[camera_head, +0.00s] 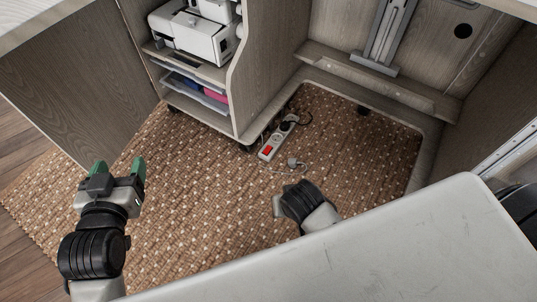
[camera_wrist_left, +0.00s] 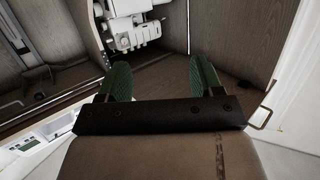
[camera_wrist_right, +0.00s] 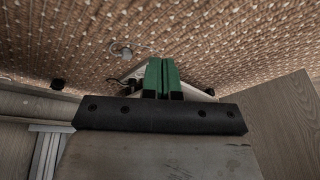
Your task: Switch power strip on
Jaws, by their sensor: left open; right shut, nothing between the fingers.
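The white power strip (camera_head: 277,141) lies on the woven rug in the knee space, beside the drawer unit. Its red switch (camera_head: 267,150) is at the near end, and a plug and cables sit at the far part. My left gripper (camera_head: 118,170) is open and empty, left of the strip and well apart from it. My right gripper's green fingers (camera_wrist_right: 162,76) are shut with nothing between them. In the head view the right wrist is in front of the strip and its fingertips are hidden. A white piece, likely the strip (camera_wrist_right: 203,90), shows partly behind those fingers; contact cannot be told.
A loose plug with a cable (camera_head: 295,162) lies right of the strip. The drawer unit (camera_head: 195,90) carries a white sewing machine (camera_head: 200,32). A pale tabletop (camera_head: 370,245) covers the foreground. The rug (camera_head: 180,185) is mostly clear.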

